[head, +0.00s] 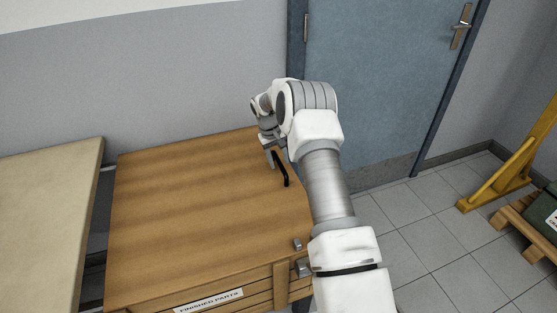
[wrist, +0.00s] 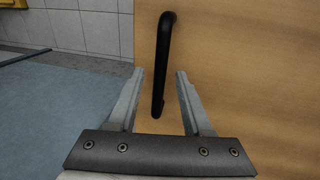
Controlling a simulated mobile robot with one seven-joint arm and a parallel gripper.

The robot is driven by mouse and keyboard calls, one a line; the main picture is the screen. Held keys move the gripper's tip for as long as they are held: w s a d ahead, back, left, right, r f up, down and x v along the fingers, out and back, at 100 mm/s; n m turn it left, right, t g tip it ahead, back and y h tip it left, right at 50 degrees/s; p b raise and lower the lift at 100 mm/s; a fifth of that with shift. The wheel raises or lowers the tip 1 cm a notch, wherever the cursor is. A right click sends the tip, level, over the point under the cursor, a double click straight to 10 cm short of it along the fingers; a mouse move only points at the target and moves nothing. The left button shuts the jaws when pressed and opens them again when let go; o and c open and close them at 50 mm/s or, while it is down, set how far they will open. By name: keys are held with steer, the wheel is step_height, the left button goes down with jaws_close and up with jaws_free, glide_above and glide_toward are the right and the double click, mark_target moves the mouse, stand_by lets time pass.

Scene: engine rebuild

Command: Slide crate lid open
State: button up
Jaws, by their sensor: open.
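The wooden crate lid (head: 190,200) lies flat over the crate and looks shut in the head view. The crate (head: 262,293) below it bears a "FINISHED PARTS" label. A black bar handle (head: 281,170) is fixed near the lid's right edge. My gripper (head: 270,155) is at the far end of the handle, partly hidden by my arm. In the wrist view my gripper (wrist: 160,75) is open, with the handle (wrist: 160,65) showing between and beyond its two fingers. The lid (wrist: 250,60) fills the right side there. I cannot tell whether the fingers touch the handle.
A beige table (head: 50,220) stands left of the crate, across a narrow gap. A blue door (head: 390,80) and grey wall (head: 180,80) are behind. Tiled floor (head: 420,240) is clear at right, before a yellow stand (head: 510,175) and a pallet (head: 525,225).

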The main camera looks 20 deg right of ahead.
jaws_close()
stand_by(1.4)
